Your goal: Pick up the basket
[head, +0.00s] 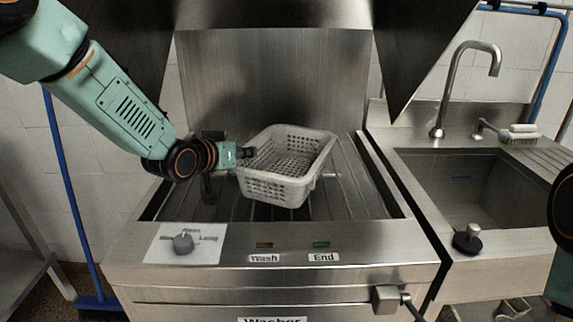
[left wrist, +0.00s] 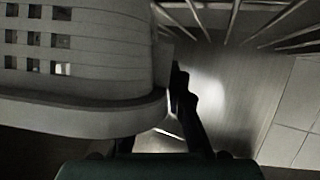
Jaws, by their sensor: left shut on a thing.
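The white perforated basket (head: 278,187) is over the slatted rack of the washer, and it appears empty. I cannot tell whether its base touches the rack. My left gripper (head: 246,153) reaches in from the left and is shut on the basket's left rim. In the left wrist view the basket's wall and thick rim (left wrist: 80,115) fill the left side, with a dark finger of my left gripper (left wrist: 183,98) against the rim's end. The other finger is mostly hidden. Part of my right arm shows at the right edge; its gripper is out of view.
The washer's slatted rack (head: 358,190) has bare room right of the basket. A steel back panel (head: 272,75) stands behind and hood panels hang above.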

